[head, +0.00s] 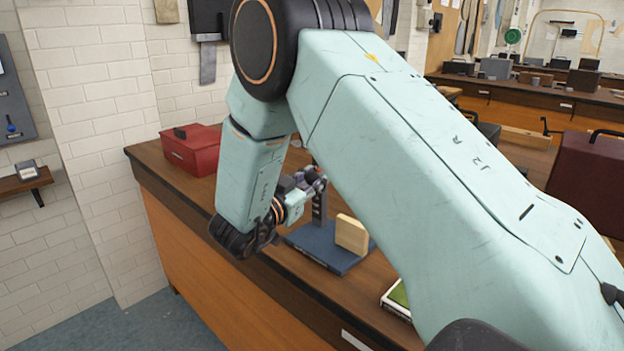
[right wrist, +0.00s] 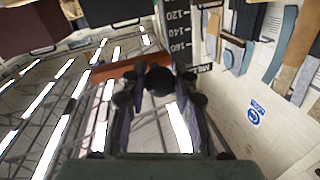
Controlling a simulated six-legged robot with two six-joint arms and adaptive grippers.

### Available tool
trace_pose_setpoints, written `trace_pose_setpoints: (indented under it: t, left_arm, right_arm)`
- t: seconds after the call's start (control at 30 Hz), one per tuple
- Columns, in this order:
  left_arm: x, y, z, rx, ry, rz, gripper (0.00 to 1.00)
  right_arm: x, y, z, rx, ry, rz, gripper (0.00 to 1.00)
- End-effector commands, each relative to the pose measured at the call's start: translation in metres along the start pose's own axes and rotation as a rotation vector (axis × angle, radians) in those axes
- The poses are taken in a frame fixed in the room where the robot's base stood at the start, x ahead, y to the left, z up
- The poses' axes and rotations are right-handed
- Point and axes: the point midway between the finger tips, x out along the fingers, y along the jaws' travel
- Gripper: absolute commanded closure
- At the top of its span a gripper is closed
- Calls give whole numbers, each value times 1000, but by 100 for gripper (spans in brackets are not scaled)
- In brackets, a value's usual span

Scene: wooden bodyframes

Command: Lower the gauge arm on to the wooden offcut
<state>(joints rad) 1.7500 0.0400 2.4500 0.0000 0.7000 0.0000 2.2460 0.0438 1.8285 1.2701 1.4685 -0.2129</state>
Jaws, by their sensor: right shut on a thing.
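The gauge has a flat blue-grey base (head: 313,247) on the bench and a dark upright post (head: 319,208). The pale wooden offcut (head: 351,233) stands upright on the base, to the right of the post. My right gripper (head: 312,180) is at the top of the post, above and left of the offcut. In the right wrist view its fingers (right wrist: 158,84) are shut on a dark round knob (right wrist: 158,80), apparently on the gauge arm. The gauge arm itself is mostly hidden by my gripper and arm. My left gripper is not in view.
A red box (head: 192,150) stands at the bench's far left. A green-topped item (head: 398,297) lies at the front right of the base. The wooden bench top (head: 150,155) has some bare room near the red box. My right arm covers much of the bench's right side.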

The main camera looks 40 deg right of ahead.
Motion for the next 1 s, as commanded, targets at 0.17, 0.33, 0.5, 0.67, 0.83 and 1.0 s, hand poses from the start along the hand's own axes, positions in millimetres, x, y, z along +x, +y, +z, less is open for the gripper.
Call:
trace_pose_setpoints:
  t: [0.17, 0.33, 0.5, 0.67, 0.83, 1.0]
  left_arm:
    - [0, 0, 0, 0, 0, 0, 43]
    - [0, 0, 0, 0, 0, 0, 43]
    - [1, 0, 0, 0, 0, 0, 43]
    - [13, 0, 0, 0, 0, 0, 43]
    - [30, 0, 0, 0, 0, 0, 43]
    - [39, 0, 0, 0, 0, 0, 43]
  right_arm:
    - [0, 0, 0, 0, 0, 0, 100]
    - [0, 0, 0, 0, 0, 0, 100]
    - [0, 0, 2, 0, 0, 0, 100]
    - [0, 5, 25, -3, -1, 0, 100]
    - [0, 12, 59, -3, 0, 1, 100]
    - [0, 16, 79, -2, 0, 0, 100]
